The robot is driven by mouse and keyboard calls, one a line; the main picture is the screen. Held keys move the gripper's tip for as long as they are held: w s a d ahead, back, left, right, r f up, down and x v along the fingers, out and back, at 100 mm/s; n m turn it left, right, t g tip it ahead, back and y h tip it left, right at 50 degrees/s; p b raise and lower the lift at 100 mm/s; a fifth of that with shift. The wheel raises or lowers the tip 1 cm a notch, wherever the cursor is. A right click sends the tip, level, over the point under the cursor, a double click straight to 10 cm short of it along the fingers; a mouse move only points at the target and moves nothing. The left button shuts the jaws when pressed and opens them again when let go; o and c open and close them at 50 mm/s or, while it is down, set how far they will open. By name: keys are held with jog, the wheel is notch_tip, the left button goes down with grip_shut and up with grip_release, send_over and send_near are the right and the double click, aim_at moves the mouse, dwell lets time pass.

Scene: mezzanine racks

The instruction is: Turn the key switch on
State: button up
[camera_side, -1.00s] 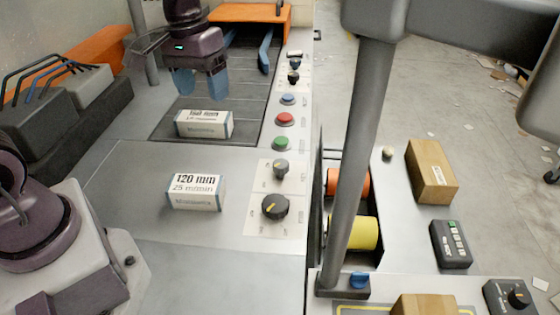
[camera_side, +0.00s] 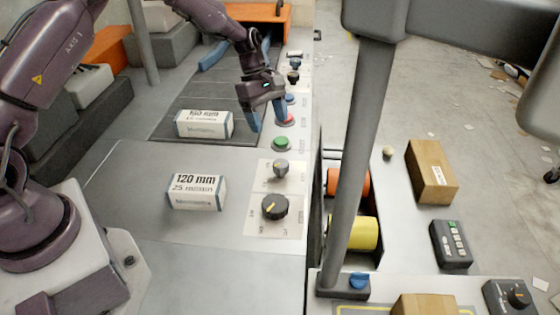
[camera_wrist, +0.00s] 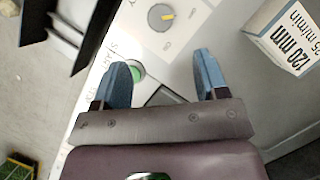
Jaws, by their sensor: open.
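The control strip (camera_side: 300,160) runs along the right edge of the machine bed. Near its far end are small dark controls (camera_side: 293,77); I cannot tell which control is the key switch. Toward the camera come a blue button, a red button (camera_side: 285,119), a green button (camera_side: 282,143), a grey selector knob (camera_side: 281,168) and a big black knob (camera_side: 275,207). My gripper (camera_side: 268,117) is open and empty above the strip, by the red button. In the wrist view, the green button (camera_wrist: 137,73) shows by a fingertip of my gripper (camera_wrist: 162,70), with the selector knob (camera_wrist: 160,17) beyond.
A box marked 160 mm (camera_side: 204,124) stands on the dark belt left of my gripper, and a 120 mm box (camera_side: 197,191) stands nearer. A grey post (camera_side: 358,170) rises right of the strip, beside orange and yellow rollers (camera_side: 352,233).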

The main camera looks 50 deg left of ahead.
aim_at(280, 163)
jog(key=x, duration=1.1)
jog(key=shift+f, duration=0.2)
jog(key=shift+c, duration=0.5)
jog(key=c, duration=0.8)
